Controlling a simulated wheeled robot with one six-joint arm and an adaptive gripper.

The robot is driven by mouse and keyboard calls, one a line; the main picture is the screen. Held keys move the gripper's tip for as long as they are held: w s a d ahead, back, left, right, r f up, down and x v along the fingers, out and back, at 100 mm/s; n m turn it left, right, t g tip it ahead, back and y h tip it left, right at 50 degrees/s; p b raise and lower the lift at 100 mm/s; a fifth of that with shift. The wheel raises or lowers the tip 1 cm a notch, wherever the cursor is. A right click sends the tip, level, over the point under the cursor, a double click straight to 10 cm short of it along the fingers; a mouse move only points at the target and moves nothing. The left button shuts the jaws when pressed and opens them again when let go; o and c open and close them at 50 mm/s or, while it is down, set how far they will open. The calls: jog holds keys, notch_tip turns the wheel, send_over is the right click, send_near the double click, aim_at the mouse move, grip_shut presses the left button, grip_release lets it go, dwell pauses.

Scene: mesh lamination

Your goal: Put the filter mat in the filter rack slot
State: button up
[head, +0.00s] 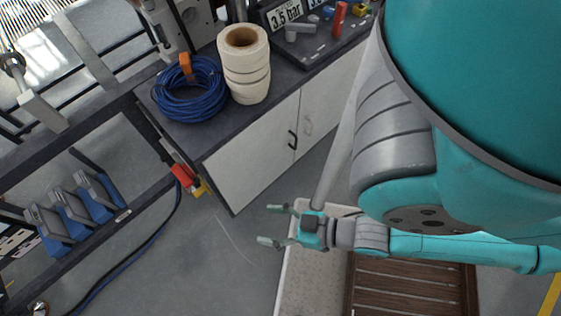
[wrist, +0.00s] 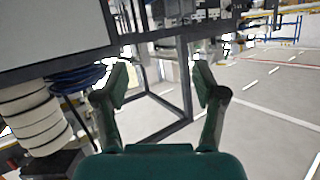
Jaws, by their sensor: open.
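My gripper (head: 269,225) is open and empty, above the floor and the edge of a pale speckled surface in the head view. Its two fingers stand well apart in the wrist view (wrist: 161,84), with nothing between them but the background frame and floor. I cannot pick out the filter mat for certain in either view. I cannot tell which part is the filter rack slot. Several blue and grey slotted units (head: 75,211) stand on a low shelf at the left, apart from my gripper.
A bench holds a stack of white rolls (head: 245,66), a coil of blue hose (head: 189,92) and a pressure display (head: 286,14). White cabinet doors (head: 253,150) are below. A brown slatted pallet (head: 410,287) lies at the bottom. Grey floor (head: 190,265) is open left of my gripper.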

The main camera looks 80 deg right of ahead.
jog(key=shift+n+t, duration=0.4)
jog(key=shift+n, duration=0.5)
jog(key=r, duration=0.1)
jog(key=s+r, duration=0.1)
jog(key=r, duration=0.1)
jog(key=s+r, duration=0.1)
jog(key=shift+s+a+r, duration=0.1)
jog(key=shift+r, duration=0.05)
